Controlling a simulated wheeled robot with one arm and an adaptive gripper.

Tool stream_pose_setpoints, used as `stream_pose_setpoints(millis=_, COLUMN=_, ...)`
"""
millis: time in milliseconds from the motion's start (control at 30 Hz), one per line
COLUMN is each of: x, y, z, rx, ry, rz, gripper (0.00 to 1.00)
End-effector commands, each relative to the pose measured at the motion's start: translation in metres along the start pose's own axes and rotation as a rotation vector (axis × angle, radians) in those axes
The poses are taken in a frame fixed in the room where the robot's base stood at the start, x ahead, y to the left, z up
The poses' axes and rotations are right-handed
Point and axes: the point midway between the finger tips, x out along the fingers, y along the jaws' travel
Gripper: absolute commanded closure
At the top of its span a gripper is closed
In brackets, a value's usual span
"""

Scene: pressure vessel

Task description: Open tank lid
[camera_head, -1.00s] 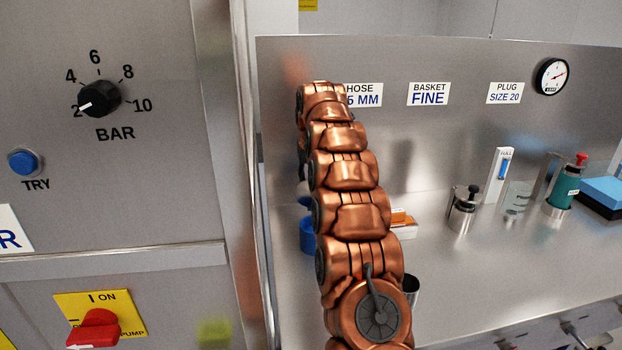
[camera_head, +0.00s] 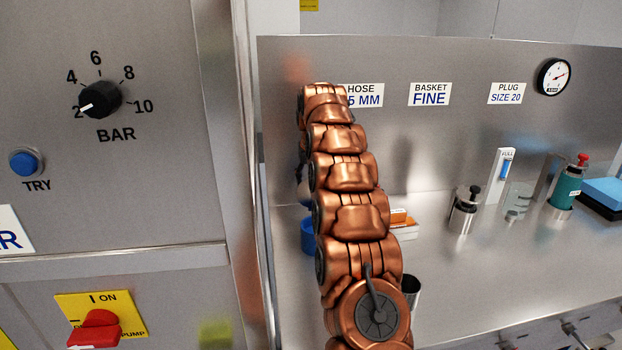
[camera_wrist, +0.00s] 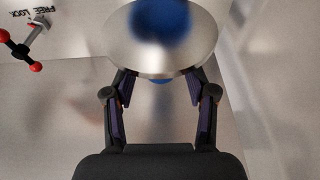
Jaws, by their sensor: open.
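In the wrist view my gripper (camera_wrist: 160,90) is open, its two fingers apart below a round metal disc (camera_wrist: 192,61) with a blue round part (camera_wrist: 162,15) on top. The disc looks like the tank lid, but I cannot be sure. The fingertips reach its near edge; I cannot tell whether they touch it. A bit of blue also shows under the disc between the fingers. In the head view my copper arm hides my gripper and whatever is at it.
In the head view a metal bench (camera_head: 480,270) carries a small canister (camera_head: 463,215), a teal bottle (camera_head: 566,188) and a blue sponge (camera_head: 606,191). A control panel (camera_head: 150,180) stands left.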

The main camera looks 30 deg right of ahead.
Motion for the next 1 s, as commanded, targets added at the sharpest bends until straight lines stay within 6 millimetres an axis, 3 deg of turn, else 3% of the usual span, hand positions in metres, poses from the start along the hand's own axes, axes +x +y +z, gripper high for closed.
stream_pose_setpoints(millis=333, x=-0.008, y=0.0, z=0.0, rx=0.0, ry=0.0, rz=0.0, gripper=0.44)
stream_pose_setpoints(millis=700, x=-0.053, y=0.0, z=-0.002, rx=0.0, ry=0.006, rz=0.0, gripper=0.44)
stream_pose_setpoints(millis=1000, x=-0.074, y=0.0, z=-0.001, rx=0.0, ry=0.002, rz=0.0, gripper=0.44)
